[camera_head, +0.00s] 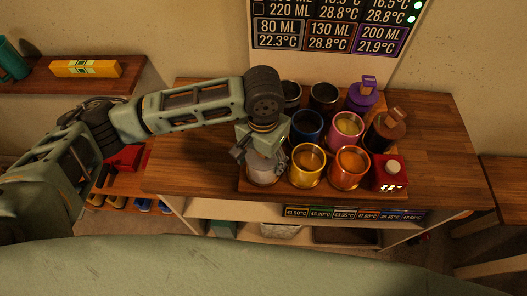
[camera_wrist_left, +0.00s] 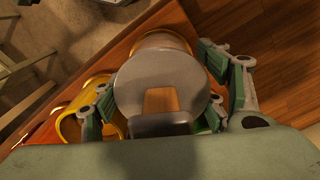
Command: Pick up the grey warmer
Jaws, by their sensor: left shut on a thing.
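The grey warmer (camera_head: 262,172) is at the front left of the group of cups on the wooden tray (camera_head: 315,193). My left gripper (camera_head: 262,152) reaches down over it and hides its upper part. In the left wrist view, the warmer's round grey top (camera_wrist_left: 185,82) lies between the two fingers of the left gripper (camera_wrist_left: 163,95). The gripper is shut on the warmer. I cannot tell whether the warmer's base touches the tray. My right gripper is not in view.
A yellow cup (camera_head: 307,165) stands close to the right of the warmer. Orange (camera_head: 350,168), blue (camera_head: 306,127) and pink (camera_head: 346,129) cups stand nearby. A red box (camera_head: 389,174) is at the tray's right end. The wooden counter (camera_head: 440,150) is clear at right.

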